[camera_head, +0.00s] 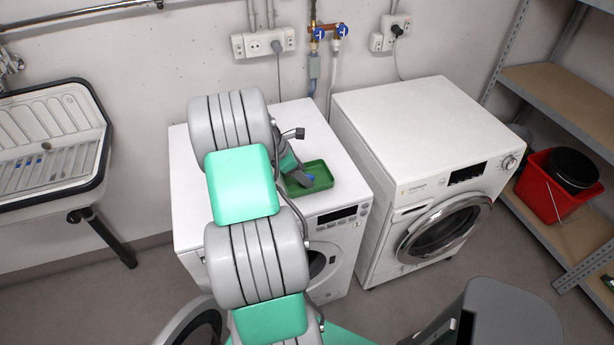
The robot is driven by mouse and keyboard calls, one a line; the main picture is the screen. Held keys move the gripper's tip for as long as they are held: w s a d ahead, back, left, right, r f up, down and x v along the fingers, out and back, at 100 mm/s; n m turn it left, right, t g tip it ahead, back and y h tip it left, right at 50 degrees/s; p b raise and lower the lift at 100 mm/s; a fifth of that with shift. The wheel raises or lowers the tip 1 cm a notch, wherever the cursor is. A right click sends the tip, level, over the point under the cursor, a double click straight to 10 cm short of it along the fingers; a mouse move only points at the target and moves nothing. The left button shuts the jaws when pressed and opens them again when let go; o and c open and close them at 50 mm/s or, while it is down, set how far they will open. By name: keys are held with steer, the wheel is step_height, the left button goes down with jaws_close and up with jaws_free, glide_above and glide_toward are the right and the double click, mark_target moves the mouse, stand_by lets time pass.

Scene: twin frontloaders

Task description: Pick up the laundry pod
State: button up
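A small blue item (309,179), which looks like the laundry pod, is in a shallow green tray (321,168) on top of the left washing machine (345,178). My gripper (301,180) points down over the left part of the tray, right against the blue item in the picture. It hides part of the tray and perhaps part of the pod. The fingers are too small and too covered to tell whether they are open or shut, or whether they touch the pod.
A second white washing machine (425,115) stands to the right. A sink (50,140) is at the left wall. Shelves at the right hold a red bucket (552,190). Sockets and pipes are on the wall behind. A dark grey bin-like object (510,315) is at the bottom right.

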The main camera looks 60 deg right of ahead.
steer(key=shift+s+d+f, duration=0.1)
steer(key=shift+d+f, duration=0.05)
steer(key=shift+f, duration=0.2)
jaws_close()
stand_by(0.4)
